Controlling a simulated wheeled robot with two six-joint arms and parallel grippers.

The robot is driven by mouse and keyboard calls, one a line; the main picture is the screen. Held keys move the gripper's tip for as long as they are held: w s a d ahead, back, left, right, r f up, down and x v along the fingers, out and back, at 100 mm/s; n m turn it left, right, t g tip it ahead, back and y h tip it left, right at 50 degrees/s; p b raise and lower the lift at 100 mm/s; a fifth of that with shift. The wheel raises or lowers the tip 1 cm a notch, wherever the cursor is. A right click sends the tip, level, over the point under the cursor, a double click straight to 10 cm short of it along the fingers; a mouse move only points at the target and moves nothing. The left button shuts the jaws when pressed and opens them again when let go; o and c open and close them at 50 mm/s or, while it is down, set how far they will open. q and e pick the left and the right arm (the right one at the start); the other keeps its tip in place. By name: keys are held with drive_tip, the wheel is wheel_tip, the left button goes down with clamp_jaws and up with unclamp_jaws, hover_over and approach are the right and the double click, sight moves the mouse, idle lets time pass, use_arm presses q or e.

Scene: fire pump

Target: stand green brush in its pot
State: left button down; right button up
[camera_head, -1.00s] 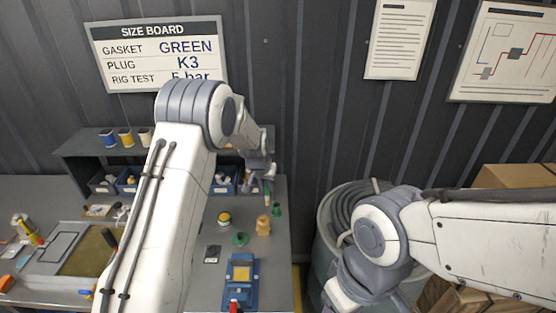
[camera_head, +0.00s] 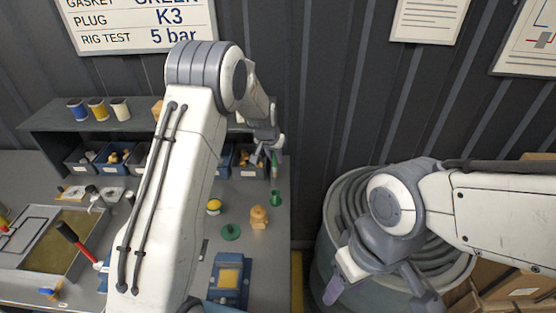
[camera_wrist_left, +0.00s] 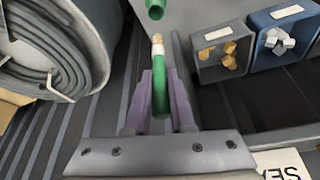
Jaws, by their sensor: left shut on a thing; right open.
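My left gripper (camera_head: 270,143) is shut on the green brush (camera_head: 274,163), which hangs below it near the bench's right edge. In the left wrist view, the green brush (camera_wrist_left: 160,85) sits between the purple fingers, with its pale end towards a green pot (camera_wrist_left: 156,10). In the head view the small green pot (camera_head: 276,198) stands on the bench, just below the brush in the picture. The brush looks apart from the pot. My right gripper (camera_head: 380,293) is open and empty in front of the hose drum.
A tan fitting (camera_head: 258,217), a green disc (camera_head: 231,232) and a yellow-topped item (camera_head: 214,207) stand near the pot. Small bins (camera_head: 222,160) line the shelf behind. A drum with coiled hose (camera_head: 335,225) stands right of the bench (camera_head: 270,265).

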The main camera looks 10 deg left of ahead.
sight(274, 169)
use_arm(q)
drive_tip(key=shift+w+f, duration=0.2)
drive_tip(key=shift+f, duration=0.3)
drive_tip(key=shift+d+f+b, duration=0.1)
drive_tip(key=shift+f+b, duration=0.55)
drive_tip(key=shift+f, duration=0.15)
drive_tip(key=shift+f+b, duration=1.45)
drive_tip(key=shift+f, duration=0.9)
drive_tip(key=shift+f+b, duration=1.9)
drive_tip(key=shift+f, duration=0.3)
use_arm(e)
wheel_tip(274, 169, down, 9)
drive_tip(key=shift+w+r, duration=0.15)
drive_tip(key=shift+r, duration=0.05)
drive_tip(key=shift+a, duration=0.1)
use_arm(q)
drive_tip(key=c, duration=0.7)
unclamp_jaws()
drive_tip(key=shift+r, duration=0.1)
